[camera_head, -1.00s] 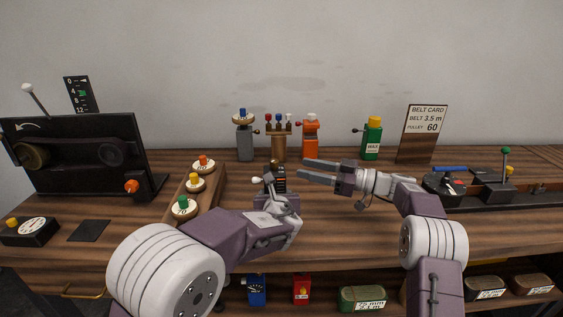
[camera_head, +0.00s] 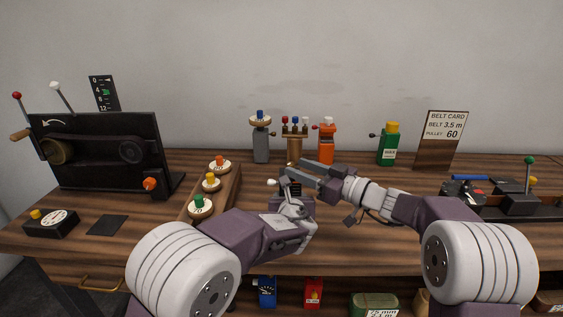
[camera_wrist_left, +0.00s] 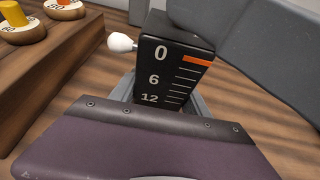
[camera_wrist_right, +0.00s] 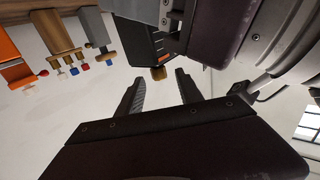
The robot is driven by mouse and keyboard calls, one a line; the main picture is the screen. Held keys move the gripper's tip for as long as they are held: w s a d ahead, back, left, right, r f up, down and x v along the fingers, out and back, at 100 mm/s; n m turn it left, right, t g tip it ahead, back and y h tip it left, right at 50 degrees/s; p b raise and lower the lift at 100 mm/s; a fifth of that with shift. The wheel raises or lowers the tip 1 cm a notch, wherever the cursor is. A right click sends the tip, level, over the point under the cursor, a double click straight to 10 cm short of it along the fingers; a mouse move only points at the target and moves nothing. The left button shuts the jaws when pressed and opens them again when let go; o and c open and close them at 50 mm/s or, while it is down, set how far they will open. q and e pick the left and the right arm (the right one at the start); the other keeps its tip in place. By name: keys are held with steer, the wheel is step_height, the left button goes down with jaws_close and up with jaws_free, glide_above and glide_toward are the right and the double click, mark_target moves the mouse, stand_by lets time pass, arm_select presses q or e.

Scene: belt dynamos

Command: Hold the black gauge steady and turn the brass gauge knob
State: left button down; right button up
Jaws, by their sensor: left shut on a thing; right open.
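The black gauge (camera_wrist_left: 176,62) stands in my left gripper, its face marked 0, 6 and 12 with an orange bar by the 0. A white-tipped lever sticks out at its side. It also shows small in the head view (camera_head: 296,188). My left gripper (camera_head: 288,206) is shut on it.
A wooden rack (camera_head: 228,184) with several coloured knobs lies left of the gauge. A black belt machine (camera_head: 100,150) is at left. The right-front bench is partly hidden by my arm.

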mark_target(287, 163)
steer(key=x, duration=0.6)
steer(key=shift+w+a, duration=0.25)
jaws_close()
steer(key=shift+s+a+n+g+y, duration=0.15)
steer(key=shift+n+g+y, duration=0.85)
steer(key=shift+n+g, duration=0.6)
steer(key=shift+s+a+n+g+y, duration=0.15)
steer(key=shift+n+g, duration=0.1)
steer(key=shift+g, duration=0.35)
steer(key=shift+s+d+n+g+y, duration=0.1)
steer(key=shift+n+g+y, duration=0.15)
steer(key=shift+g, duration=0.35)
steer(key=shift+s+a+n+g+y, duration=0.1)
steer(key=shift+n+g, duration=0.2)
steer(key=shift+g, duration=0.3)
jaws_free()
